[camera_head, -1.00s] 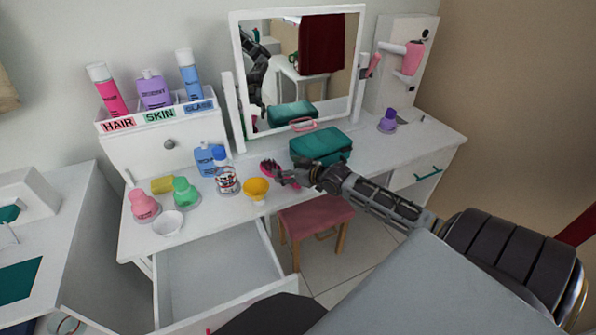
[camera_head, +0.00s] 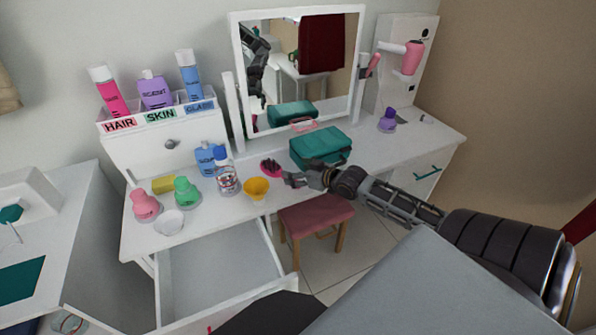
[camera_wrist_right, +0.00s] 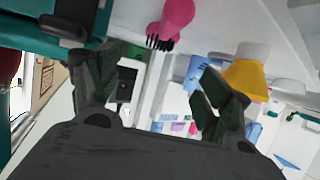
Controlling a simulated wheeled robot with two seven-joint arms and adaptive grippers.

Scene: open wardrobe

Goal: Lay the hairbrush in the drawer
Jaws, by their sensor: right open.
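The hairbrush (camera_head: 271,168), pink with dark bristles, lies on the vanity top between the yellow cup and the teal case. It also shows at the top of the right wrist view (camera_wrist_right: 178,18), beyond the fingers. My right gripper (camera_head: 290,180) is open and empty, just right of and in front of the hairbrush, apart from it. Its two spread fingers show in the right wrist view (camera_wrist_right: 165,88). The drawer (camera_head: 215,285) at the lower left is pulled open, and its visible inside is empty. My left gripper is not in view.
A yellow cup (camera_head: 257,188) stands near the front edge, with several bottles to its left. The teal case (camera_head: 320,147) sits behind my right gripper, before the mirror (camera_head: 298,65). A pink stool (camera_head: 315,216) stands below.

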